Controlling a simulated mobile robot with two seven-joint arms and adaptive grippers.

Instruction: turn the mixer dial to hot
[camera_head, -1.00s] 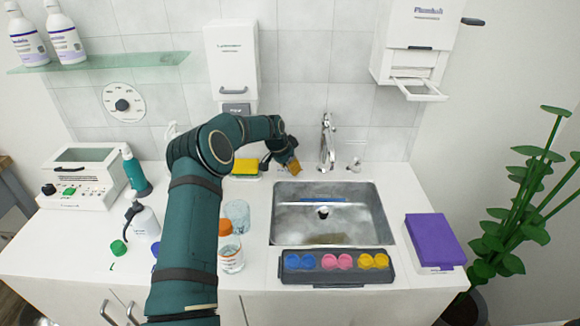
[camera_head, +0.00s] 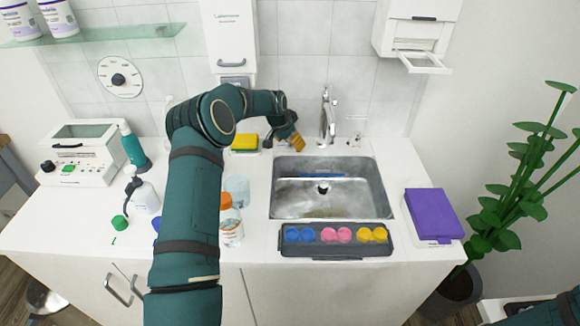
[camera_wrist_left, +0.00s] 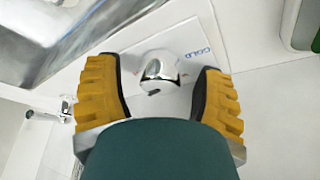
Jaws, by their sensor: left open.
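The mixer dial appears in the left wrist view as a small chrome knob (camera_wrist_left: 160,68) on a white plate, with "COLD" in blue letters beside it. I cannot tell which way the knob points. My left gripper (camera_wrist_left: 160,92) is open, with one yellow finger on each side of the knob and gaps between. In the head view the left gripper (camera_head: 290,143) is at the sink's back left corner, left of the tap, and hides the knob there. My right gripper is out of view; only a bit of that arm shows at the bottom right.
The chrome tap (camera_head: 327,115) stands close right of the left gripper. The steel sink (camera_head: 280,208) lies in front. A yellow sponge (camera_head: 244,142) is just left. A round wall dial (camera_head: 121,77) with a black knob is further left.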

